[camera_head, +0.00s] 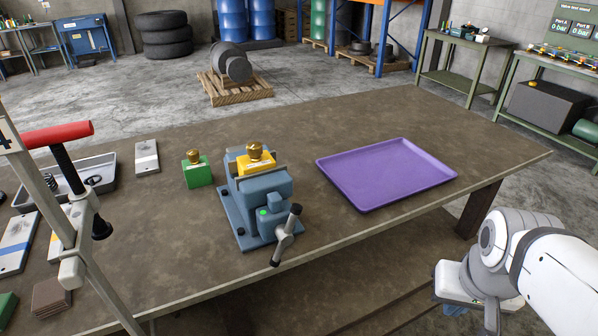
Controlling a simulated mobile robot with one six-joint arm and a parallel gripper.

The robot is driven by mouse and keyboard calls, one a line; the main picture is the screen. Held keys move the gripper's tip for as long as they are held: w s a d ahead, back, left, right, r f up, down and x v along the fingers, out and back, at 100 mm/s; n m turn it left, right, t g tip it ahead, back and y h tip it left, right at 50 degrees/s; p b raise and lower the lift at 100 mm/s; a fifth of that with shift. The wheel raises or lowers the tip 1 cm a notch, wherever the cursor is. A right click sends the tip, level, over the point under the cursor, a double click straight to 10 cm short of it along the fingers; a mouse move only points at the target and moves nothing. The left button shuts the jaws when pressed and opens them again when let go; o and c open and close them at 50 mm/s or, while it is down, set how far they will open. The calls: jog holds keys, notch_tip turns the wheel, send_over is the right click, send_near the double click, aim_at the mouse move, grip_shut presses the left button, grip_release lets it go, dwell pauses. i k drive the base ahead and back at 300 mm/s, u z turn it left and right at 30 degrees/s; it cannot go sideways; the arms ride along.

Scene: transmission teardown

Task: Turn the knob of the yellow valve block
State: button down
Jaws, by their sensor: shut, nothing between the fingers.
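The yellow valve block (256,165) is held in the jaws of a blue-grey bench vise (262,187) on the workbench. A brass knob (254,151) stands upright on top of the block. The vise hides the block's lower part. My gripper (456,293) is at the lower right, off the bench's front edge and well apart from the valve block. It is seen small and partly cut off by my arm, and it appears shut and empty.
A green block with a brass knob (196,171) stands left of the vise. A purple tray (385,174) lies empty to its right. The vise handle (287,236) sticks out toward the front. Bench between vise and tray is clear.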

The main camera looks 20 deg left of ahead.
aim_at(254, 148)
jog(key=u, duration=0.85)
